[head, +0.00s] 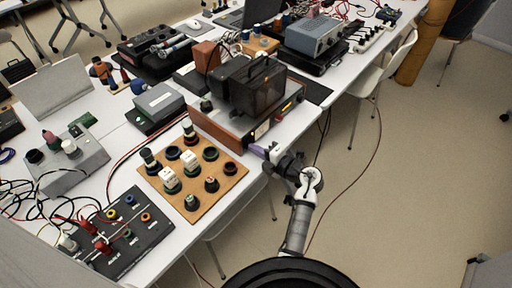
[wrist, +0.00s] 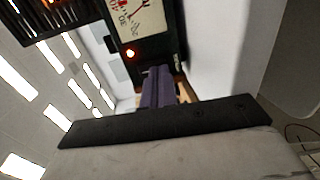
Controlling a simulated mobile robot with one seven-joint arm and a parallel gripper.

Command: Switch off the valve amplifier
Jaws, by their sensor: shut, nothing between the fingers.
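The valve amplifier (head: 232,128) has a dark cage on top and a low reddish-brown base; it stands near the table's right edge. In the wrist view its dark front panel (wrist: 172,40) carries a pale dial meter (wrist: 138,18) and a glowing red light (wrist: 130,53). My gripper (head: 256,150) is at the amplifier's front, close to its lower corner. In the wrist view its purple fingers (wrist: 158,72) are together and empty, with the tips by the panel's lower edge. I cannot tell whether they touch it. Any switch at the tips is hidden.
A wooden board with several knobs and posts (head: 222,182) lies left of my gripper. A grey box (head: 158,103) stands behind it, and a black panel with coloured sockets (head: 122,238) is at the front left. Floor right of the table is open, with a chair (head: 385,65) farther back.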

